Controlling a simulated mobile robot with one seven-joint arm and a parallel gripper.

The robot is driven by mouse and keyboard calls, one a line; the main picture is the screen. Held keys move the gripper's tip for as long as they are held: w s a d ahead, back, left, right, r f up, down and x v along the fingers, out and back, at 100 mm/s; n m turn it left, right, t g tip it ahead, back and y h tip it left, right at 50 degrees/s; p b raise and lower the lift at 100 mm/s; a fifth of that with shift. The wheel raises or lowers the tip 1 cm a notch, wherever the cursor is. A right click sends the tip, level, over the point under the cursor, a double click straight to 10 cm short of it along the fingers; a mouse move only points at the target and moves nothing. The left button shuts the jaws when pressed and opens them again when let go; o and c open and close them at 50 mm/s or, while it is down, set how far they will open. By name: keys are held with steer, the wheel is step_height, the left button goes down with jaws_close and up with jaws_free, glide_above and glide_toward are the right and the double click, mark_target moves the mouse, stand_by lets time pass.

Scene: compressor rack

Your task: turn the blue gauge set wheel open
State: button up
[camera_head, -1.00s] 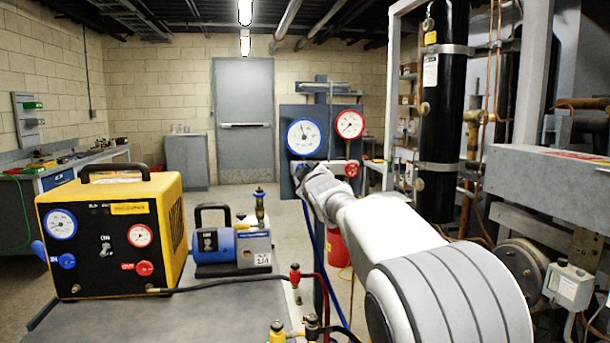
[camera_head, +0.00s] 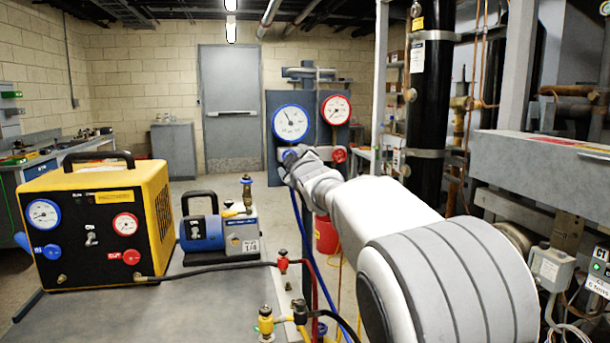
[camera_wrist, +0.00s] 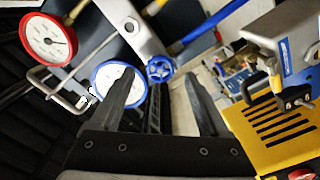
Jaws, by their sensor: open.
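The blue gauge set wheel (camera_wrist: 160,69) is a small spoked handwheel on the gauge set's metal body. In the wrist view it lies beyond and between my fingers, apart from them as far as I can tell. My gripper (camera_wrist: 156,78) is open with nothing between its fingers. The blue-rimmed gauge (camera_head: 291,123) is above the wheel; it also shows in the wrist view (camera_wrist: 121,82), partly behind the left finger. The red-rimmed gauge (camera_head: 336,110) is to its right, with a red wheel (camera_head: 338,155) below. In the head view my gripper (camera_head: 289,160) covers most of the blue wheel.
A yellow machine (camera_head: 95,220) and a blue-grey pump (camera_head: 220,230) stand on a grey bench top (camera_head: 180,308) to the left. Hoses hang below the gauges. A black cylinder (camera_head: 431,100) and rack pipework stand close on the right.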

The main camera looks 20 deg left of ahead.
steer(key=v, duration=1.5)
steer(key=shift+s, duration=0.3)
steer(key=shift+d, duration=0.15)
steer(key=s+d+f+m+g+h, duration=0.2)
steer(key=s+d+f+m+h, duration=0.15)
steer(key=d, duration=0.65)
steer(key=s+d+f+m+g+h, duration=0.1)
steer(key=s+d+f+m+h, duration=0.2)
steer(key=d, duration=0.6)
steer(key=s+d+f+m+g+h, duration=0.1)
steer(key=s+d+f+m+g, duration=0.15)
steer(key=s+d+f, duration=0.4)
steer(key=s+d+f+m+g+h, duration=0.1)
steer(key=s+d+f+m+g, duration=0.2)
steer(key=s, duration=0.6)
steer(key=s+d+f+m+g+h, duration=0.1)
steer(key=s+d+f+m, duration=0.35)
steer(key=s, duration=0.35)
step_height(320, 180, up, 24)
steer(key=p, duration=2.3)
steer(key=shift+w+d+p, duration=0.2)
steer(key=shift+w+p, duration=0.1)
steer(key=shift+w, duration=0.05)
